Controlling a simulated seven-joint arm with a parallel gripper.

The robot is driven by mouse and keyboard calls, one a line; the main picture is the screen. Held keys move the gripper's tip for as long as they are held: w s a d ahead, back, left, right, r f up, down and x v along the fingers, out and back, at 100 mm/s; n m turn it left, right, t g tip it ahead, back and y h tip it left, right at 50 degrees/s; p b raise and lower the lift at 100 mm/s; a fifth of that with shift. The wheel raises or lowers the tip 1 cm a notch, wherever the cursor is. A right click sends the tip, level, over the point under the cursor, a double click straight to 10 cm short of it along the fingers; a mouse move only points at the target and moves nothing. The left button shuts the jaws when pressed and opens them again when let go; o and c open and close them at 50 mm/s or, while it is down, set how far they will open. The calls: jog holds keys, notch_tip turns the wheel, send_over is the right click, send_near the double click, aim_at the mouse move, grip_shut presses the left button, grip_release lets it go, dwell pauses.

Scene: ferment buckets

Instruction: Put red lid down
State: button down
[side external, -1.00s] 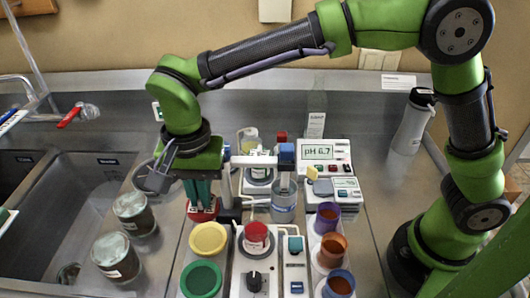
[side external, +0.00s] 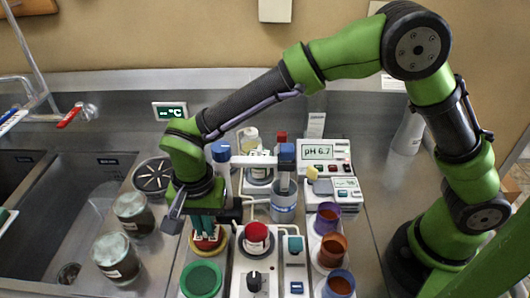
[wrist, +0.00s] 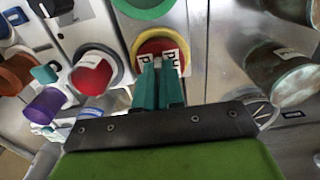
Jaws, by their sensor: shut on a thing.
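My gripper (side external: 207,238) points down and is shut on the red lid (side external: 220,236), with its green fingers at the lid's middle. The lid is over the yellow round piece (side external: 223,249), whose rim shows around it. In the wrist view the fingertips (wrist: 159,63) meet the red lid (wrist: 150,47), which carries a white label, inside the yellow ring (wrist: 141,37). I cannot tell whether the lid touches the yellow piece or hangs just above it. My fingers hide part of the lid.
A green round lid (side external: 201,279) lies in front. A red-topped jar (side external: 256,236) stands close right. Purple (side external: 327,217), orange (side external: 331,250) and blue (side external: 339,284) cups stand farther right. Two dark jars (side external: 134,213) (side external: 115,256) stand left, by the sink.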

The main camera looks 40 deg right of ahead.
jog(key=shift+f, duration=0.1)
jog(key=shift+f, duration=0.25)
jog(key=c, duration=1.3)
grip_release()
jog(key=shift+o, duration=0.2)
jog(key=shift+r, duration=0.1)
